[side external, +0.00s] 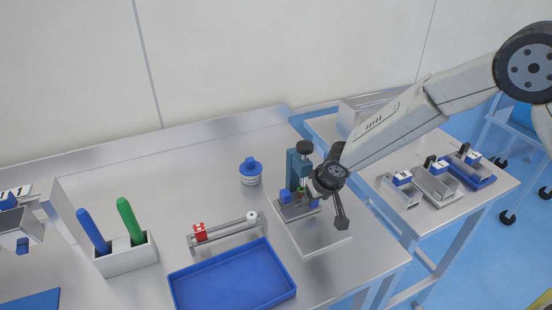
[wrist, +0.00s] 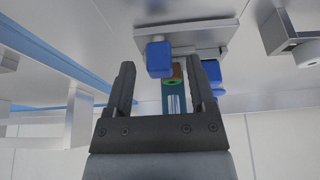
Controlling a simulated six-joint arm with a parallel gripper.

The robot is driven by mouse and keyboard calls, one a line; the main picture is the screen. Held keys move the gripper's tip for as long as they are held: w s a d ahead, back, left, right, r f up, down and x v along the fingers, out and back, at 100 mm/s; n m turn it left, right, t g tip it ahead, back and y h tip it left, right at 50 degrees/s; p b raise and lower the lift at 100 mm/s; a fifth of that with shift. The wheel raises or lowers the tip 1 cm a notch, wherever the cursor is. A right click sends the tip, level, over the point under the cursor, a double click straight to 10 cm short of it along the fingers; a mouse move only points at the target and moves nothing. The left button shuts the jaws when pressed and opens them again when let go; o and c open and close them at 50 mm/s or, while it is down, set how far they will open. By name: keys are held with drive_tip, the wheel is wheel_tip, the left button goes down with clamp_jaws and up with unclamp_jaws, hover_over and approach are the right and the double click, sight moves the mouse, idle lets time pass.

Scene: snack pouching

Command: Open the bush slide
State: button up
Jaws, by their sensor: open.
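A small press-like fixture with a teal column (side external: 293,168) and black knob (side external: 304,147) stands on a metal plate (side external: 322,240). Blue blocks sit low on it; in the wrist view a blue block (wrist: 159,58) shows beyond my fingers, beside a green and brown ring (wrist: 174,83). I cannot tell for certain which part is the bush slide. My gripper (side external: 337,205) is at the right side of the fixture and hides part of it. In the wrist view my gripper (wrist: 161,75) is open, with the ring and teal column seen between its fingers. Contact cannot be told.
A blue-lidded jar (side external: 250,178) stands at the back. A holder (side external: 125,260) with blue and green handles is left. Several small fixtures stand on the right table (side external: 480,201).

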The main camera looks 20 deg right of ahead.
drive_tip(key=shift+w+f, duration=0.2)
drive_tip(key=shift+f, duration=0.35)
clamp_jaws()
idle(1.2)
